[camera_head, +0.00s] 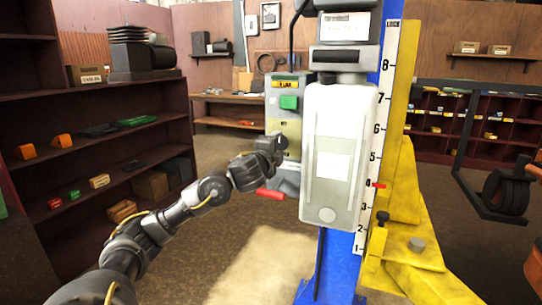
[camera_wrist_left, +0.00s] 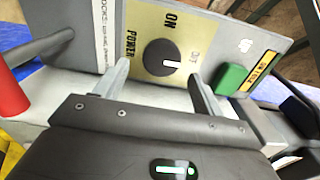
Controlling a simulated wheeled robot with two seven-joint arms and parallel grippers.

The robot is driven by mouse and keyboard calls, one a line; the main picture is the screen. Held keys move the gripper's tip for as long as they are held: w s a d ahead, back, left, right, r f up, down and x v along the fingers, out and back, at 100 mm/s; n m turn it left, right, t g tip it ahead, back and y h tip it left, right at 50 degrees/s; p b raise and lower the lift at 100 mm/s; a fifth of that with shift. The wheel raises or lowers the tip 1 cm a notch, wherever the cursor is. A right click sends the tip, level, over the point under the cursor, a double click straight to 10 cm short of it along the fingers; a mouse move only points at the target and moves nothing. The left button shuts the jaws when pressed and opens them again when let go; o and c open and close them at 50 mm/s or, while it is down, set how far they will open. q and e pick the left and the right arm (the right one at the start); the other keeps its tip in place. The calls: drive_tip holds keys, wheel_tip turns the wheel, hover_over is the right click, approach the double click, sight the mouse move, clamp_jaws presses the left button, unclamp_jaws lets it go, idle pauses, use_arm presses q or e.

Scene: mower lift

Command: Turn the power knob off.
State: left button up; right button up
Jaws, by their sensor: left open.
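The power knob (camera_wrist_left: 160,57) is a round black dial with a white pointer mark, on a pale yellow plate lettered POWER and ON. In the left wrist view the white mark lies on the knob's right side, near a small label that I cannot read surely. My left gripper (camera_wrist_left: 158,69) is open, with one finger on each side of the knob in that view. I cannot tell whether either finger touches it. In the head view my left gripper (camera_head: 281,144) is at the front of the grey control box (camera_head: 273,112) and hides most of the knob. My right gripper is not in view.
A green button (camera_head: 289,102) sits above the knob on the box. A red-handled lever (camera_head: 270,194) sticks out below. A blue lift column (camera_head: 334,265) with a white cover (camera_head: 341,105) and a yellow carriage (camera_head: 405,215) stands to the right. Shelves (camera_head: 100,145) line the left.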

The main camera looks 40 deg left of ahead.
use_arm(q)
drive_tip(key=v, duration=0.7)
drive_tip(key=shift+p, duration=0.35)
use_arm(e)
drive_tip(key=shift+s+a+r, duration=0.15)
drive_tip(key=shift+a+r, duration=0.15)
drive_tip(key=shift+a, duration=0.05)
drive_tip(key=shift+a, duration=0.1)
use_arm(q)
drive_tip(key=shift+f, duration=0.1)
